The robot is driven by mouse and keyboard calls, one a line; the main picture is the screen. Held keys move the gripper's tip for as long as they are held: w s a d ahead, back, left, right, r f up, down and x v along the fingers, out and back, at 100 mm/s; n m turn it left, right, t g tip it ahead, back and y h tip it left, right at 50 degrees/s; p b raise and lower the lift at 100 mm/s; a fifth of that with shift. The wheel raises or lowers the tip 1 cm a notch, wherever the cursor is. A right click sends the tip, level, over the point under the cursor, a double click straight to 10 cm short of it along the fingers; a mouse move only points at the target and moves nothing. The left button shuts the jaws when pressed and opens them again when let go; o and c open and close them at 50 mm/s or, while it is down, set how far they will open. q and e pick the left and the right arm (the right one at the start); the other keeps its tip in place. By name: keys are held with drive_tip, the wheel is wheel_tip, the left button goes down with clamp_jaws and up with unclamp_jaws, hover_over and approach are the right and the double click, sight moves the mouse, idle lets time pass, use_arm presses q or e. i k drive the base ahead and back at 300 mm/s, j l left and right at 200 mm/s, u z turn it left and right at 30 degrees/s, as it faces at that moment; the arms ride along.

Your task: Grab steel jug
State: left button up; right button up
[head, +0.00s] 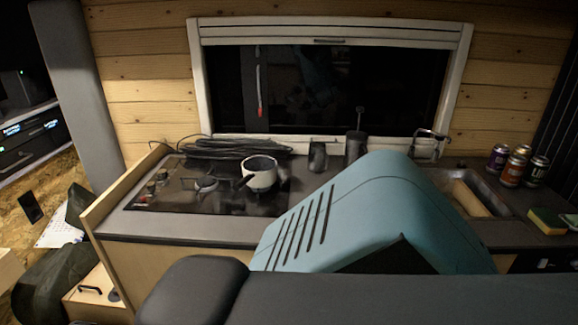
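A small steel jug (262,174), pale and shiny with a dark inside, stands upright on the black hob (215,197) at the back right burner area. A loop handle (242,182) shows on its left side. Its rim is open to the top and nothing touches it from my side. Neither of my grippers is in view, so I cannot see their state.
A coiled black cable (230,147) lies behind the jug. Two dark cups (318,157) (355,147) stand to its right. The sink (464,195), several cans (513,167) and a sponge (548,221) are further right. Part of the counter front is hidden.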

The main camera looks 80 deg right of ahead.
sight(318, 158)
drive_tip(key=z, duration=2.25)
